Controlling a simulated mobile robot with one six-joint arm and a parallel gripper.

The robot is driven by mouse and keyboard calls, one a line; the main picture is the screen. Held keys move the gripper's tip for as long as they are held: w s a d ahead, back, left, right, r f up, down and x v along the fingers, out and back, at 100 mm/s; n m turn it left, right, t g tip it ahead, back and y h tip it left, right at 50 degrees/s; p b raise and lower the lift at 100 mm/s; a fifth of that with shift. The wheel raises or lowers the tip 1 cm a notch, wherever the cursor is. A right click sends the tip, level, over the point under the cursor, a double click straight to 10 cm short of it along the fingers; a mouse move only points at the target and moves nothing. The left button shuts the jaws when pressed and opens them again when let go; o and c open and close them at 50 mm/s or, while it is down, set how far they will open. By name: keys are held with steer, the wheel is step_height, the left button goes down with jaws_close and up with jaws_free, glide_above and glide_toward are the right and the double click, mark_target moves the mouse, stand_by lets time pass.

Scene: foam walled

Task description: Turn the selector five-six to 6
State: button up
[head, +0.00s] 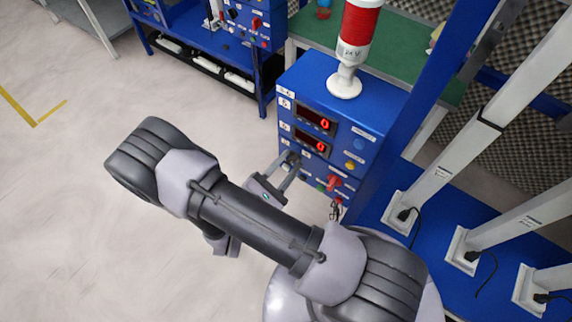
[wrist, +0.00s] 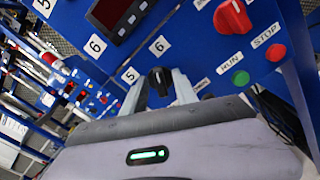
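The five-six selector is a small black knob (wrist: 159,77) on a blue control panel. In the wrist view a label 5 (wrist: 130,75) is at its left and a label 6 (wrist: 159,46) is above it. My gripper (wrist: 162,88) has its two grey fingers apart, one on each side of the knob. I cannot tell whether they touch it. The knob's exact pointing is hard to tell. In the head view my gripper (head: 287,165) reaches the panel's front, and the fingers partly hide the knob.
The blue control box (head: 312,72) carries two red displays reading 0 and a red-and-white signal tower (head: 357,35). A red rotary switch (wrist: 233,17), a green RUN button (wrist: 241,78) and a red STOP button (wrist: 275,52) are right of the knob. Open floor lies left.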

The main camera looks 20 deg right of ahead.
steer(key=shift+a, duration=0.1)
steer(key=p+v, duration=0.2)
steer(key=v, duration=1.5)
steer(key=shift+p, duration=0.4)
steer(key=shift+s, duration=0.1)
